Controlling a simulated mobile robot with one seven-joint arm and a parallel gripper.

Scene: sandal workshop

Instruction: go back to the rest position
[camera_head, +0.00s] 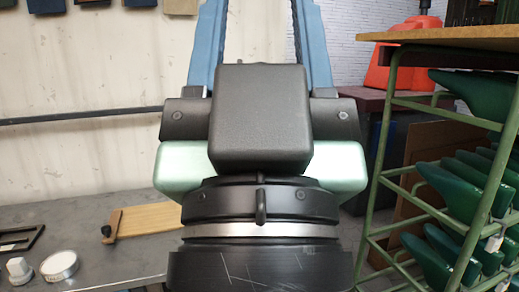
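My gripper (258,30) is in the middle of the picture, seen from behind, with its black housing, pale green side parts and two long blue fingers pointing up. The fingers stand wide apart, and only pale wall shows between them. Their tips are cut off by the top edge of the picture. The gripper looks open, and I see nothing held in the visible part. My wrist fills the bottom middle and hides part of the bench.
A grey bench (100,210) at left bears a wooden board (150,219), a dark frame (20,238), a white knob-like piece (18,269) and a round tin (59,265). A green rack (383,140) with green lasts stands close at right. An orange-red container (403,62) is behind.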

